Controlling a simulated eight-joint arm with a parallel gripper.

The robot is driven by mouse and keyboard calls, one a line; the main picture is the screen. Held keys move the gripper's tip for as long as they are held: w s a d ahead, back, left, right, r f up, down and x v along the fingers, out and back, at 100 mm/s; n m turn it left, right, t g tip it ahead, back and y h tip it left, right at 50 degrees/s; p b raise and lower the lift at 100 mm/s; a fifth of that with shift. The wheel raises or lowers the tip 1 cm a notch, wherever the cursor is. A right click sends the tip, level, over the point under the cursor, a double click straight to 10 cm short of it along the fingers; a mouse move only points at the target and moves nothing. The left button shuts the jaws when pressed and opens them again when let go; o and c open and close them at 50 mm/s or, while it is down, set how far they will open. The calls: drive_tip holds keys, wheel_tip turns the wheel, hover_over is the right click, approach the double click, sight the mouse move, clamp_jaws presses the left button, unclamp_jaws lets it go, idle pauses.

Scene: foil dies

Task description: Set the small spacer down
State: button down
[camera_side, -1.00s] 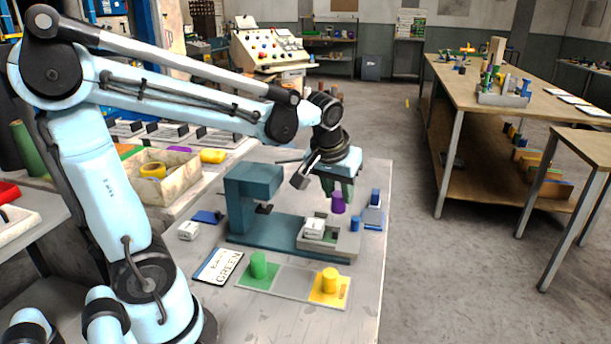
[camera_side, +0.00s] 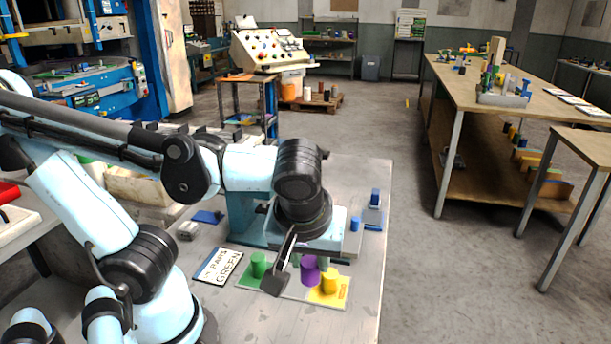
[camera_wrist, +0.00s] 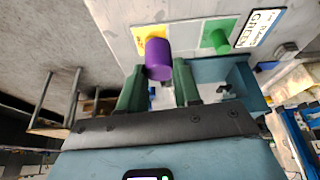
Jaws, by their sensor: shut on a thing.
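My gripper (camera_wrist: 158,76) is shut on a purple cylinder (camera_wrist: 158,57), held between its two green fingers. In the side view the purple cylinder (camera_side: 310,268) is over the three-part mat, between the green cylinder (camera_side: 259,265) and the yellow cylinder (camera_side: 329,282); I cannot tell whether it touches the mat. The green cylinder stands on the green part and the yellow one on the yellow part (camera_side: 340,297). My wrist hides much of the grey middle part. No thing is marked as a spacer; the purple cylinder is the held one.
A card reading GREEN (camera_side: 218,266) lies left of the mat. The teal press (camera_side: 241,215) stands behind it, partly hidden by my arm. A blue cylinder (camera_side: 355,224) and a blue stand (camera_side: 373,216) are at the right. The table's front right is bare.

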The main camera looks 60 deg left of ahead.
drive_tip(key=shift+s+f, duration=0.2)
drive_tip(key=shift+s, duration=0.5)
hover_over(293, 283)
drive_tip(key=shift+n, duration=0.3)
wheel_tip(293, 283, down, 7)
drive_tip(key=shift+r, duration=0.1)
drive_tip(key=shift+w+a, duration=0.1)
drive_tip(key=shift+f, duration=2.05)
drive_tip(key=shift+f, duration=0.15)
drive_tip(key=c, duration=0.8)
unclamp_jaws()
